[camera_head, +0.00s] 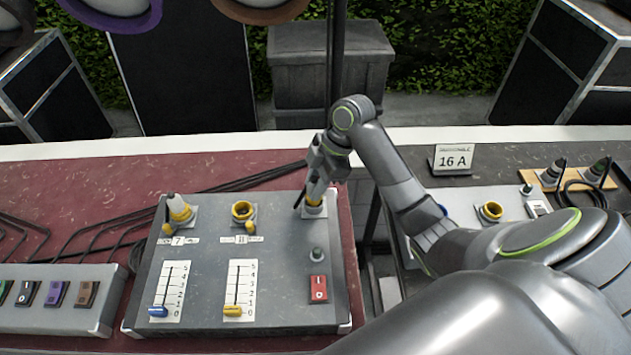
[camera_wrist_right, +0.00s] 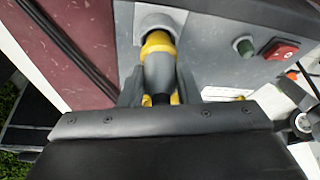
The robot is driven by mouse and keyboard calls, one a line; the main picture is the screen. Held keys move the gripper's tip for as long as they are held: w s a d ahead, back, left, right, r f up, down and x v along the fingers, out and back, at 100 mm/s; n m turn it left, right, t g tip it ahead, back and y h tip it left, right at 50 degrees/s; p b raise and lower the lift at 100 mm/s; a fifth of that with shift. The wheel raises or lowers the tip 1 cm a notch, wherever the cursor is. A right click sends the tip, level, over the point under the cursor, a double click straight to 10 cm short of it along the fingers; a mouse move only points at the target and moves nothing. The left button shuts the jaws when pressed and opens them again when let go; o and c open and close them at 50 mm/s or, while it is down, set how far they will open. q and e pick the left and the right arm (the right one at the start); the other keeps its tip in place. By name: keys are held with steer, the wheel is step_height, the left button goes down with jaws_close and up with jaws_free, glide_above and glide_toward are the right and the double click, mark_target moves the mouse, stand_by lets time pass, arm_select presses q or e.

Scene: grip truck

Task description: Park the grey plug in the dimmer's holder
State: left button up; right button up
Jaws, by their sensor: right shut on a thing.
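The grey plug (camera_wrist_right: 160,72) with a yellow collar is in my right gripper (camera_head: 317,182); the gripper's fingers (camera_wrist_right: 158,92) close on its sides in the wrist view. The plug's yellow end meets the grey round holder (camera_wrist_right: 162,22) at the dimmer's upper right corner. The holder's square plate (camera_head: 314,212) shows under the plug in the head view. How deep the plug sits is hidden. The dimmer (camera_head: 200,290) is a grey sloped box on the red table. My left gripper is out of view.
On the dimmer, another plug (camera_head: 178,208) stands at socket 7 and socket 8 (camera_head: 243,212) is open. A red switch (camera_head: 318,289) and two sliders lie below. A 16 A sign (camera_head: 453,159) and another panel with a yellow socket (camera_head: 491,211) are at right.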

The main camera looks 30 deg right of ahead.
mark_target(314, 178)
steer(key=shift+f+b, duration=0.4)
steer(key=shift+f, duration=0.5)
steer(key=o, duration=1.5)
steer(key=shift+c, duration=0.2)
steer(key=shift+r, duration=0.2)
steer(key=shift+r+p, duration=2.4)
steer(key=shift+p, duration=0.25)
steer(key=shift+f, duration=0.1)
